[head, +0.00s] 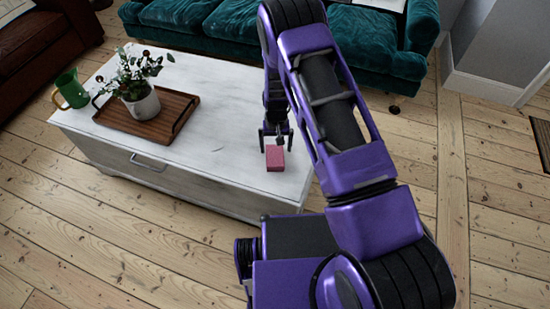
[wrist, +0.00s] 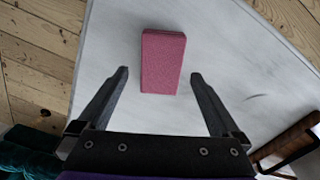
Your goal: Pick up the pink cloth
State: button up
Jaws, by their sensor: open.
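The pink cloth (head: 275,158) is a small folded block lying on the white table (head: 215,90), near its right end. In the wrist view the pink cloth (wrist: 163,62) lies flat on the tabletop, ahead of and partly between the fingertips. My gripper (head: 276,135) is open just above and behind the cloth in the head view. In the wrist view my gripper (wrist: 159,75) has its two fingers spread wide, one on each side of the cloth's near end, with gaps on both sides. Nothing is held. Whether the fingertips are level with the cloth is hard to tell.
A wooden tray (head: 108,122) with a potted plant (head: 140,95) stands on the table's left half, beside a green pitcher (head: 70,88). A teal sofa (head: 225,25) is behind the table. The tabletop between tray and cloth is clear.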

aim_at(275, 157)
notch_tip(275, 157, down, 5)
jog(key=shift+a+b, duration=0.1)
jog(key=shift+b, duration=0.25)
jog(key=c, duration=1.3)
notch_tip(275, 157, up, 10)
jog(key=p, duration=0.1)
